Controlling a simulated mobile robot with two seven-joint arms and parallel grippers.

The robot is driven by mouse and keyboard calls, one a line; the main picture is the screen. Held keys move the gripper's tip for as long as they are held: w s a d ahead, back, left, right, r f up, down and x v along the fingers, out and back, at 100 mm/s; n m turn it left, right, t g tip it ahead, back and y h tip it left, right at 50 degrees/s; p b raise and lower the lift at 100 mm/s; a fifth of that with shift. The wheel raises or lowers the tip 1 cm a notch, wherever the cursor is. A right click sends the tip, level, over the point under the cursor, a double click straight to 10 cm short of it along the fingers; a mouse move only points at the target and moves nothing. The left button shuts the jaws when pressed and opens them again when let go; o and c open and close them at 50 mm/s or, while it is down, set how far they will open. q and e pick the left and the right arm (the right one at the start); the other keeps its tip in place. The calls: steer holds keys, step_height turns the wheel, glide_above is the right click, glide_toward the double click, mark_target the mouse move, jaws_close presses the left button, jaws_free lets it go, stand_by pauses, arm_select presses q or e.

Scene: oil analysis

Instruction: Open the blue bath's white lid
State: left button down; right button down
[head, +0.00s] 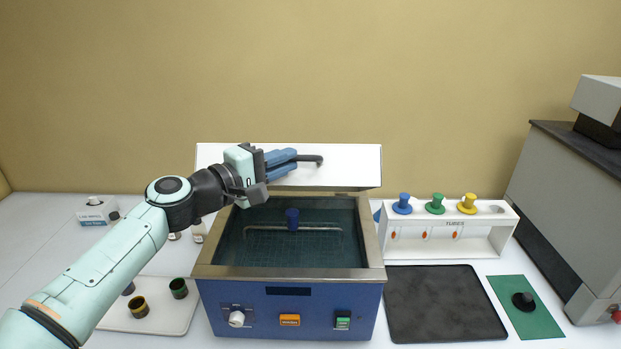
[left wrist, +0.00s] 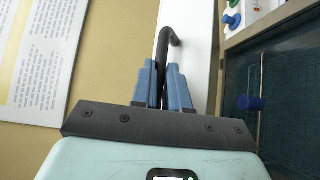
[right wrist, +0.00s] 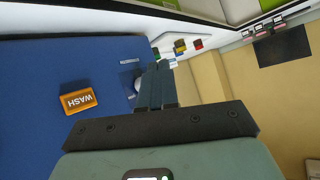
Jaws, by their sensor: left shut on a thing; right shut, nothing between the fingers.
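The blue bath (head: 262,318) stands at the middle of the table with its basin open to view. Its white lid (head: 350,165) is raised and stands steeply tilted at the back edge. My left gripper (head: 296,160) is at the lid's face, shut on the dark lid handle (head: 314,159). In the left wrist view the blue fingers close around the handle (left wrist: 168,50), with the white lid (left wrist: 200,45) beside it. My right gripper (right wrist: 157,72) shows only in the right wrist view, shut and empty, in front of the bath's blue front (right wrist: 40,70).
A white tube rack (head: 440,245) with blue, green and yellow knobs stands right of the bath. A black tray (head: 443,303) and green mat (head: 540,318) lie in front. A grey machine (head: 560,200) stands far right. A pale tray (head: 175,318) with small cups is at left.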

steer(key=w+r+m+t+y, duration=0.1)
steer(key=w+r+m+t, duration=0.4)
steer(key=r, duration=0.4)
steer(key=w+r+m+t, duration=0.4)
steer(key=r+m+t, duration=0.2)
steer(key=r, duration=0.2)
arm_select(q)
steer(key=shift+w+f, duration=0.1)
steer(key=shift+f, duration=0.05)
arm_select(e)
steer(key=m+t+h, duration=1)
steer(key=m+h, duration=0.1)
steer(key=m, duration=0.5)
glide_toward(311, 178)
steer(key=w+r, duration=0.1)
steer(key=r, duration=0.2)
steer(key=w+r, duration=0.1)
steer(key=r, duration=0.2)
steer(key=w+r, duration=0.1)
steer(key=r, duration=0.2)
steer(key=shift+w, duration=0.2)
steer(key=shift+r, duration=0.1)
